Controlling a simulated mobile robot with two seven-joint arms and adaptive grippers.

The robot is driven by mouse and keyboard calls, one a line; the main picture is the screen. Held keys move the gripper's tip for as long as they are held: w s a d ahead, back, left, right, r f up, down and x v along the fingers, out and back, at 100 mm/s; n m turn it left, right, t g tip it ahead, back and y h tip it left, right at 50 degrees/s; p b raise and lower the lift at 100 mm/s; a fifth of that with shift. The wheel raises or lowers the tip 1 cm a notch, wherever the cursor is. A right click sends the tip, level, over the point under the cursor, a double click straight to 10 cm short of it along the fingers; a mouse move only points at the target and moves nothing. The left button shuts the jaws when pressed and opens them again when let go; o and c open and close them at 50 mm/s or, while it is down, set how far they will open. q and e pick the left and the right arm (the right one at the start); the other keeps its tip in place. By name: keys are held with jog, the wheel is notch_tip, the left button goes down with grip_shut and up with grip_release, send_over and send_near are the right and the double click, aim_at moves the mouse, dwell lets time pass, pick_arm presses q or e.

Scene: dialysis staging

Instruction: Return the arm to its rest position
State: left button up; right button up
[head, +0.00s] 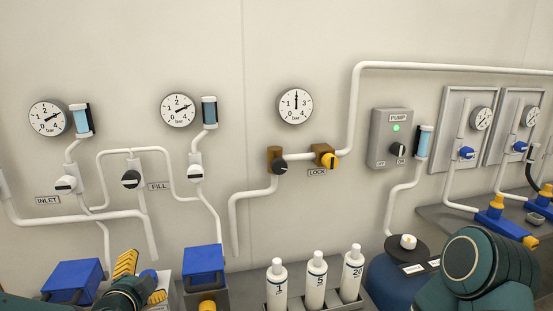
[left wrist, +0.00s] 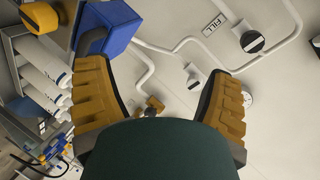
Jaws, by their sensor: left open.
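My left gripper (head: 140,279) is low at the left in the head view, in front of the wall and between two blue boxes. Its yellow-padded fingers also show in the left wrist view (left wrist: 158,92), spread wide apart. They hold nothing; only the wall and pipes show between them. My left arm is mostly cut off by the bottom edge of the head view. A dark green part of my right arm (head: 475,265) shows at the lower right, but its gripper does not show.
Blue boxes (head: 72,280) (head: 204,264) flank the left gripper. White bottles (head: 315,283) stand in a rack at the bottom middle. White pipes, gauges and valve knobs line the wall. The pump box (head: 391,137) shows a green light. A blue tank (head: 388,285) stands beside my right arm.

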pick_arm(q)
jog(key=s+d+f+n+g+h, duration=0.1)
jog(key=s+d+f+n+g, duration=0.15)
jog(key=f, duration=0.35)
jog(key=s+d+f+n+g+h, duration=0.1)
jog(key=d+f+g, duration=0.1)
jog(key=d+f, duration=0.35)
jog(key=s+d+f+n+g+h, duration=0.1)
jog(key=d+f+n+g, duration=0.1)
jog(key=f, duration=0.6)
jog(key=s+d+f+n+g+h, duration=0.2)
jog(key=s+d+f+n+g, duration=0.4)
jog(key=s+f, duration=0.6)
jog(key=s+d+n, duration=0.1)
jog(key=d, duration=0.1)
jog(key=shift+d+f, duration=0.15)
jog(key=shift+d, duration=0.15)
jog(key=shift+w, duration=0.1)
